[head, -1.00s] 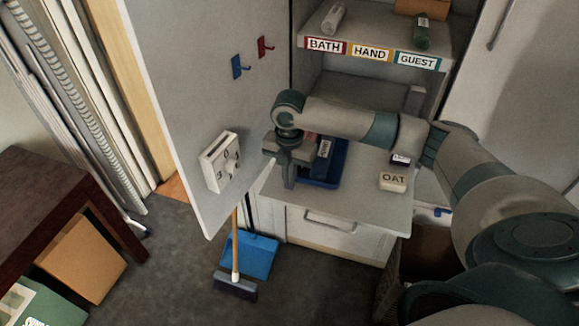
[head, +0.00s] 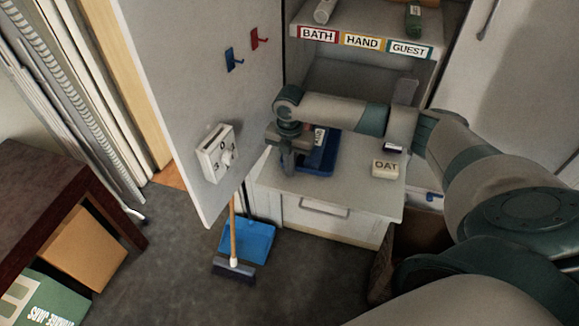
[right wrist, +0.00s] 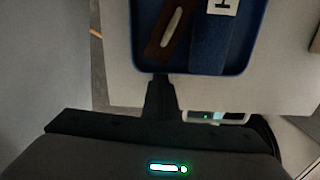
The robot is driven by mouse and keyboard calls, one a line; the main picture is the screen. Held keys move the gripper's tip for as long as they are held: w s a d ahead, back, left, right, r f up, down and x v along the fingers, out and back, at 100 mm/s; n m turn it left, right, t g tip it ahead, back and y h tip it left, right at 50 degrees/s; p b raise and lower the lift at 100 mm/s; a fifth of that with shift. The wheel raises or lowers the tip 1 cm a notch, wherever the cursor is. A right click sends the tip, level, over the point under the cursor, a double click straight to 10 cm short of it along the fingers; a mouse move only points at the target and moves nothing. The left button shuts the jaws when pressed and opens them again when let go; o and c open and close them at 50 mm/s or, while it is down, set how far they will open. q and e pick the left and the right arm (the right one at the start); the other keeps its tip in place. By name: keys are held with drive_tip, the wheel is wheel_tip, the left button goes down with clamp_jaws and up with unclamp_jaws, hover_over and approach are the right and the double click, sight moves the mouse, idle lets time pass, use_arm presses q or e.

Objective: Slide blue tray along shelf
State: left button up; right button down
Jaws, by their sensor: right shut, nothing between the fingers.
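The blue tray (head: 331,163) sits on the pull-out shelf (head: 354,197) inside the cabinet, partly hidden behind my right gripper. In the right wrist view the tray (right wrist: 254,45) holds a brown item (right wrist: 160,50) with a pale piece on it and a dark blue item (right wrist: 211,45) with a white label. My right gripper (head: 288,165) points down at the tray's left side, shut and empty. In the right wrist view its closed fingertips (right wrist: 160,79) are at the tray's rim; I cannot tell whether they touch it. My left gripper is not in view.
A broom (head: 233,265) and blue dustpan (head: 250,240) are below.

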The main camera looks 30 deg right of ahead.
drive_tip(key=w+d, duration=0.2)
drive_tip(key=w+d+b, duration=0.1)
drive_tip(key=w+d, duration=0.1)
drive_tip(key=d, duration=0.1)
drive_tip(key=shift+w+d, duration=0.1)
drive_tip(key=shift+d, duration=0.2)
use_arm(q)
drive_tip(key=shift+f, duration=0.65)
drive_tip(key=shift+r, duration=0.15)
use_arm(e)
drive_tip(key=shift+a, duration=0.15)
